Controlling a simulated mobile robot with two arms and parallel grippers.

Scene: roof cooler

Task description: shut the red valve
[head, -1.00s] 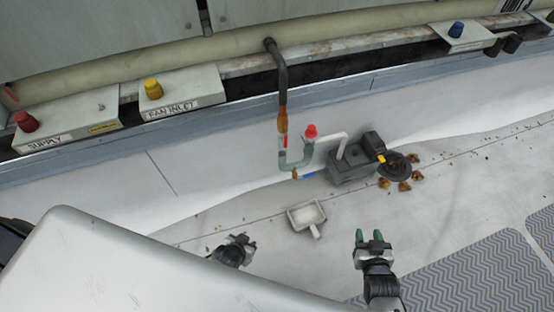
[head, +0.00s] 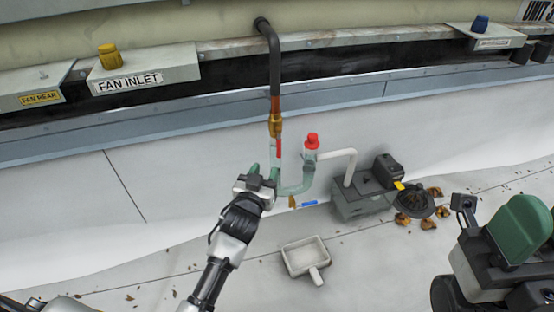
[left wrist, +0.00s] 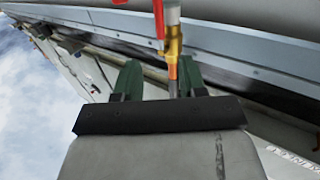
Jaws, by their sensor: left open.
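The red valve is a brass body (head: 275,125) with a red lever (head: 278,148) at the foot of a copper pipe (head: 276,104). The lever lies along the pipe. In the left wrist view the red lever (left wrist: 158,20) and brass body (left wrist: 174,45) show beyond the fingers, and the lever's far end is cut off. My left gripper (head: 264,172) is open, just below and left of the lever, its green fingers pointing up toward the pipe. In the left wrist view its fingers (left wrist: 158,82) are apart, with the pipe appearing between them, nearer the right finger. Contact cannot be told. My right gripper (head: 515,235) is at the lower right, partly cut off.
A greenish U-shaped trap (head: 297,190) with a red cap (head: 312,142) stands close right of my left gripper. A grey pump box (head: 362,200), brown leaves (head: 430,222) and a white scoop (head: 305,258) lie on the roof. Fan inlet box (head: 145,72) is at upper left.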

